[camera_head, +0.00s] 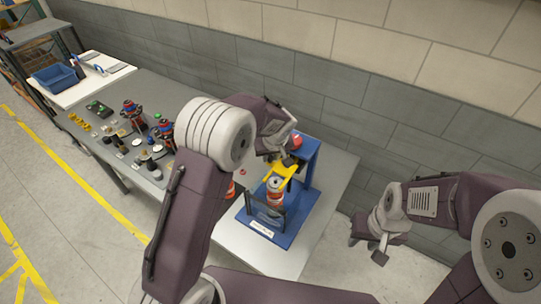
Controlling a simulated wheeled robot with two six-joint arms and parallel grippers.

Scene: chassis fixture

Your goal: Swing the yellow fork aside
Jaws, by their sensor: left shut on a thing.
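The yellow fork (281,173) sits on the blue fixture (307,160), above an orange and white cylinder (274,192) that stands upright on the fixture's base. My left gripper (288,160) reaches over from the left and is shut on the yellow fork near its upper end. Its fingertips are small and partly hidden by the gripper's own body. My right gripper (367,249) is open and empty, right of the table's edge and clear of the fixture.
A red knob (296,141) shows beside my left gripper. A dark upright plate (265,214) stands at the fixture's front. A blue bin (55,77) is further back. A block wall runs behind.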

